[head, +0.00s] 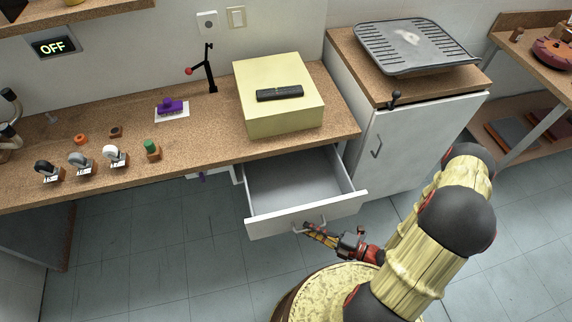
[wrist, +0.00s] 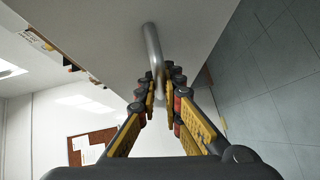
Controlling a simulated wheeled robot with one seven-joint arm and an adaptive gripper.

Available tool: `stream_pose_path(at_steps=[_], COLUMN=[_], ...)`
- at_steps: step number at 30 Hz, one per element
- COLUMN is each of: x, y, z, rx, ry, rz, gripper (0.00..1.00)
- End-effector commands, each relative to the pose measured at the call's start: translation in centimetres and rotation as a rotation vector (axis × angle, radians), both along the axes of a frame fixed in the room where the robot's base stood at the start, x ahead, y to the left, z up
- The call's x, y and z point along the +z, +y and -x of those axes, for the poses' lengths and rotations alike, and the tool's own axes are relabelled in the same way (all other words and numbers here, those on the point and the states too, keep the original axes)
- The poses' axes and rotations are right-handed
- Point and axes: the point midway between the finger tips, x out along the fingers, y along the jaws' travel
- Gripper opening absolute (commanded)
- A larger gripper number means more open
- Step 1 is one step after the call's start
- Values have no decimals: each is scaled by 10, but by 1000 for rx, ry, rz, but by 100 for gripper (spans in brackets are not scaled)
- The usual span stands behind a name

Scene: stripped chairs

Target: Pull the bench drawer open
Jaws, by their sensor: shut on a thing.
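The bench drawer (head: 303,211) is white with a grey inside. It stands pulled well out from under the bench (head: 210,140), and its inside looks empty. A metal bar handle (wrist: 152,45) is on its front. My gripper (head: 308,230) is at the drawer front, and its fingers are closed around the handle. In the wrist view the fingertips (wrist: 159,85) meet on the lower end of the handle, against the white drawer front (wrist: 105,30). The fingers hide part of the handle.
A white cabinet (head: 405,145) with a dark handle stands right of the drawer. A yellow box (head: 278,118) with a black remote (head: 280,93) sits on the bench above. Several casters and small parts lie on the bench at left. The tiled floor (head: 150,245) left of the drawer is clear.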

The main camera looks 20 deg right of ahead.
Motion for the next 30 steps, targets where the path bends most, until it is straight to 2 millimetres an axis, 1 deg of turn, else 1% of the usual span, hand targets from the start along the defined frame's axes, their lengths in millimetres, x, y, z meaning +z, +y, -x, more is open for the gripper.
stream_pose_path(at_steps=[12, 16, 17, 30], x=[-2, -2, -2, 0], y=[-2, -1, -1, 0], z=[25, 29, 29, 29], rx=[-4, -3, -2, -1], ry=[4, 3, 3, 1], rz=[3, 4, 3, 1], gripper=[0, 0, 10, 35])
